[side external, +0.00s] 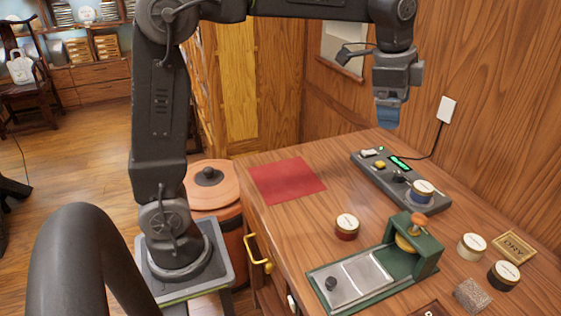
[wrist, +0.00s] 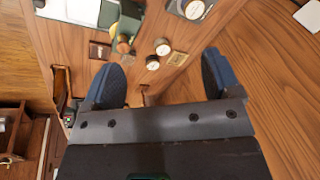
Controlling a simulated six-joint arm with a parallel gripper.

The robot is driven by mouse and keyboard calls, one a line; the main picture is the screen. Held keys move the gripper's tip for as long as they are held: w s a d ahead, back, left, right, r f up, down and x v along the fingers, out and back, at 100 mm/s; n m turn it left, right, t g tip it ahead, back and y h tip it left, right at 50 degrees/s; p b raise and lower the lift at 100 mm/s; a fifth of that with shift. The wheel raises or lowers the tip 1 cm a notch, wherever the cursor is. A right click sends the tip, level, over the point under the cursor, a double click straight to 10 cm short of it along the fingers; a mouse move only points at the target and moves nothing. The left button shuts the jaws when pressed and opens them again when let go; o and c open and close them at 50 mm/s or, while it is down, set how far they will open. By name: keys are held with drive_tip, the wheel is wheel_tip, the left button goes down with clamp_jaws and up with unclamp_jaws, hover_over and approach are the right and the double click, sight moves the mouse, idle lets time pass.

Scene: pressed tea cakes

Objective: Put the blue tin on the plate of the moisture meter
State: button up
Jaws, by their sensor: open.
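The blue tin (side external: 421,198), with a pale round label on its lid, stands upright on the near right end of the dark grey moisture meter (side external: 372,170). The meter's plate is mostly hidden under it. In the wrist view, the tin's lid (wrist: 195,9) shows at the top edge on the meter. My gripper (side external: 388,118) is high above the table near the wooden wall, up and to the left of the tin in the side view. Its blue fingers are spread apart with nothing between them; the gap shows in the wrist view (wrist: 164,80).
A green press (side external: 428,247) with an orange knob stands in front of the meter. A red-sided tin (side external: 347,227), a pale tin (side external: 471,247), a black tin (side external: 503,275) and a gold plaque (side external: 513,247) surround it. A red cloth (side external: 287,180) lies at the left, otherwise clear.

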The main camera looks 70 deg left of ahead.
drive_tip(key=s+f+n+t, duration=0.1)
drive_tip(key=s+f+n, duration=0.2)
drive_tip(key=s, duration=0.8)
drive_tip(key=s+f+n+t, duration=0.1)
drive_tip(key=s+f+n, duration=0.3)
drive_tip(key=s+n, duration=0.3)
drive_tip(key=s, duration=0.4)
drive_tip(key=shift+s+f+n+t, duration=0.2)
drive_tip(key=shift+s+n+t, duration=0.1)
drive_tip(key=shift+s+t, duration=0.1)
